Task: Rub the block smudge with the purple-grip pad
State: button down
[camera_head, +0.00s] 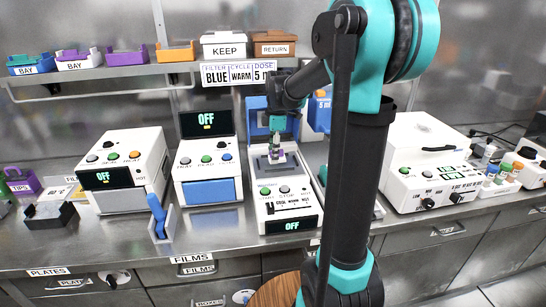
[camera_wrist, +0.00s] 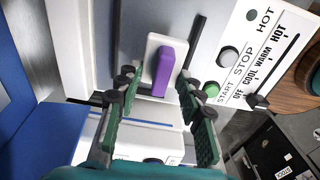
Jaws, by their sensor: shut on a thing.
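The purple-grip pad shows in the wrist view as a white pad with a purple grip (camera_wrist: 163,74), between the fingertips of my gripper (camera_wrist: 159,82). In the head view my gripper (camera_head: 277,143) points down and is shut on the pad (camera_head: 277,157). The pad is over the grey block (camera_head: 262,168) of the white heater unit with the open blue lid (camera_head: 256,117). I cannot tell whether the pad touches the block. No smudge can be made out; the pad and gripper cover part of the block.
The unit's START and STOP buttons (camera_head: 284,189) and heat slider are in front of the block. A white unit with a blue front (camera_head: 209,190) stands close on the left, with a blue-handled tool (camera_head: 157,215) in a holder before it. A large white unit (camera_head: 427,165) stands right.

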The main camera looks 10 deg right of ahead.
jog(key=shift+r, duration=2.15)
jog(key=shift+r, duration=0.1)
jog(key=shift+r, duration=1.4)
